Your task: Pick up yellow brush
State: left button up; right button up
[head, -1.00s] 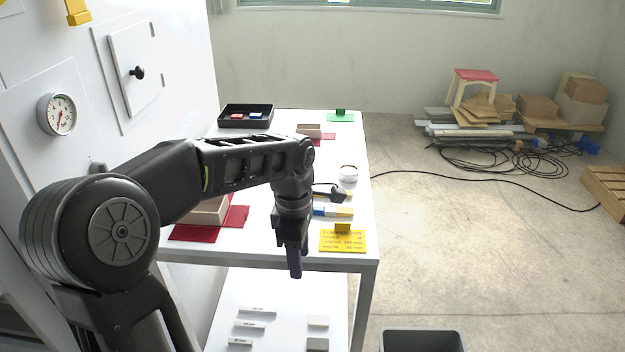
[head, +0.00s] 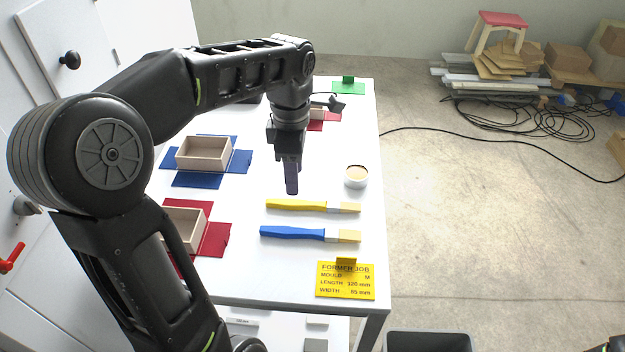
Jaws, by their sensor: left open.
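The yellow brush (head: 297,205) lies flat on the white table in the head view, its handle to the left and its pale bristles to the right. A blue brush (head: 292,233) lies parallel to it, on the near side. My left gripper (head: 291,190) points down just behind the yellow handle in the picture. It is open with nothing in it, and its fingers overlap from this side. I cannot tell its exact height above the table.
A small round pot (head: 355,177) stands behind the bristles. A yellow job card (head: 346,281) is at the table's front. Wooden boxes sit on blue (head: 236,161) and red (head: 215,240) sheets to the left. A dark bin (head: 428,342) stands on the floor.

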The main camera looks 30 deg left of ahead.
aim_at(296, 202)
pick_arm(q)
jog(key=shift+w+r, duration=0.1)
jog(key=shift+f, duration=1.3)
jog(key=shift+f, duration=0.1)
jog(key=shift+f+p, duration=0.3)
jog(key=shift+p, duration=0.05)
notch_tip(296, 202, down, 4)
jog(key=shift+d+f+p, duration=0.1)
jog(key=shift+f+p, duration=0.1)
jog(key=shift+p, duration=0.3)
jog(key=shift+c, duration=0.6)
